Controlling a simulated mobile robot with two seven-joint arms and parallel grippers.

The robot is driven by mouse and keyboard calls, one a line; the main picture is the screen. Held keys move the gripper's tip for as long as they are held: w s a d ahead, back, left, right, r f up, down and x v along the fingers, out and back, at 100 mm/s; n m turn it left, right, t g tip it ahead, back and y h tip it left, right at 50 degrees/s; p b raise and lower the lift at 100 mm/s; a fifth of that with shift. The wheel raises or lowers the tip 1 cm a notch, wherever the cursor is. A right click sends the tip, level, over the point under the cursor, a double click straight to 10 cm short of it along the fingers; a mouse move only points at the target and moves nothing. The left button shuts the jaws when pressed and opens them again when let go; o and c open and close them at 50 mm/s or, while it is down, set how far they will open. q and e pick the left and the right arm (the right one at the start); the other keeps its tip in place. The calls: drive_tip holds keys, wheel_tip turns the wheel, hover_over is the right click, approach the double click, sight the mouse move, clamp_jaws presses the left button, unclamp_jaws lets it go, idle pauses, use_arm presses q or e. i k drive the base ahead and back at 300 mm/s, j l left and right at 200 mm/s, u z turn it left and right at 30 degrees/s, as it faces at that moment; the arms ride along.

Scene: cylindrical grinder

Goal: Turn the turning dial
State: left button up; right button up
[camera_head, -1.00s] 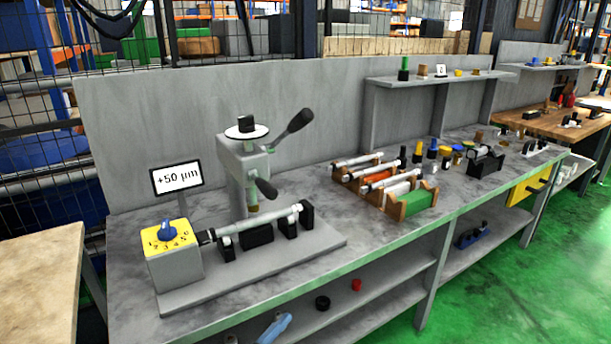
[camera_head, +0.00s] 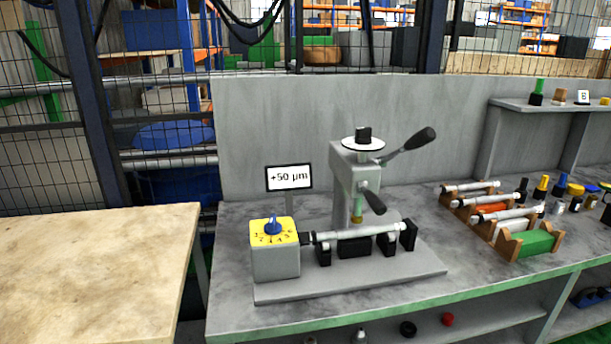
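The turning dial (camera_head: 272,228) is a blue knob on a yellow face with numbers around it. It sits on top of a grey box (camera_head: 276,263) at the left end of the grinder's base plate. A light shaft (camera_head: 360,234) lies horizontally to the right of the box in black supports. The grey press-like column (camera_head: 355,185) with a white disc and black-handled levers stands behind the shaft. A sign (camera_head: 289,177) behind the dial reads "+50 µm". Neither of my grippers shows in the view.
The grey workbench (camera_head: 236,318) carries the grinder. A rack of shafts with wooden ends (camera_head: 510,243) and several small bottles stand to the right. A beige table (camera_head: 95,265) is at the left, with a gap between it and the bench. A shelf (camera_head: 540,108) is at the back right.

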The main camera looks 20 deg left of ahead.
sight(272, 227)
drive_tip(key=i+l+u, duration=0.1)
drive_tip(key=u, duration=0.95)
